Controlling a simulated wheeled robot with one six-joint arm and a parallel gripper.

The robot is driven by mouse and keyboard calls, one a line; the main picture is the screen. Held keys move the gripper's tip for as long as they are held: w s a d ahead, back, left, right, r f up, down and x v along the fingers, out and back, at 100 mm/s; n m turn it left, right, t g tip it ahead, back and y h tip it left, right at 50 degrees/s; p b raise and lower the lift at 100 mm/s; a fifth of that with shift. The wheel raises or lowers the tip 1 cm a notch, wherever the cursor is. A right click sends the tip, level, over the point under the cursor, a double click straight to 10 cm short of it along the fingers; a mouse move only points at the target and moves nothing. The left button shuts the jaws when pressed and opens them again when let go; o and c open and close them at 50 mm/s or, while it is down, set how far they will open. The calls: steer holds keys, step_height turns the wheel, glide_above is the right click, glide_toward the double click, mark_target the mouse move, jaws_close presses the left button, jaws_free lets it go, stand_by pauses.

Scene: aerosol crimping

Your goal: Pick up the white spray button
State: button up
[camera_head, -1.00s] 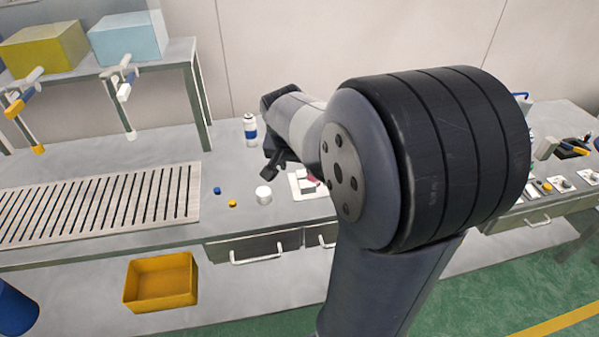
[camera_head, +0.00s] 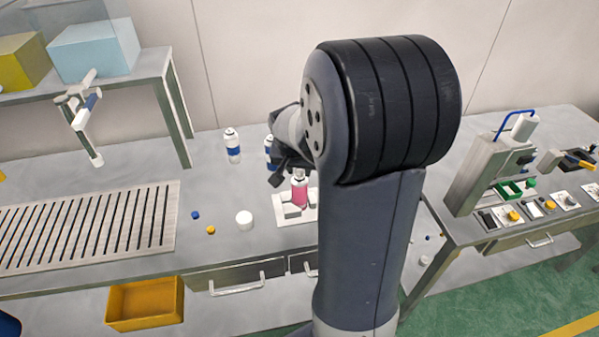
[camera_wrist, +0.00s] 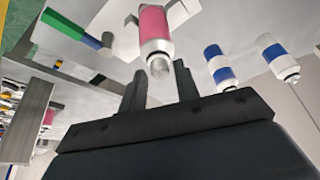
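A white round piece (camera_head: 245,220), which may be the white spray button, stands on the bench in the head view, next to a small blue piece (camera_head: 195,215) and a small yellow one (camera_head: 210,230). My gripper (camera_head: 287,165) is right of and behind it, by the top of a pink can (camera_head: 299,191). In the wrist view my gripper (camera_wrist: 160,84) has its fingers apart. The silver top of the pink can (camera_wrist: 154,22) shows between and beyond them. I see nothing held. I cannot pick out the white piece in the wrist view.
The pink can stands in a white fixture (camera_head: 281,214). Blue-and-white bottles (camera_head: 232,147) (camera_wrist: 218,66) stand behind. A slatted rack (camera_head: 85,228) lies left; a crimping machine (camera_head: 485,170) stands right. A yellow bin (camera_head: 146,305) is below.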

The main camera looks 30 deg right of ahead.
jaws_close()
step_height(320, 180, up, 10)
steer(key=b, duration=0.1)
stand_by(0.6)
steer(key=shift+r, duration=0.1)
stand_by(0.4)
step_height(320, 180, up, 4)
steer(key=p, duration=0.4)
glide_above(299, 173)
steer(key=shift+r, duration=0.15)
stand_by(0.5)
steer(key=shift+a+b, duration=0.1)
steer(key=shift+b, duration=0.2)
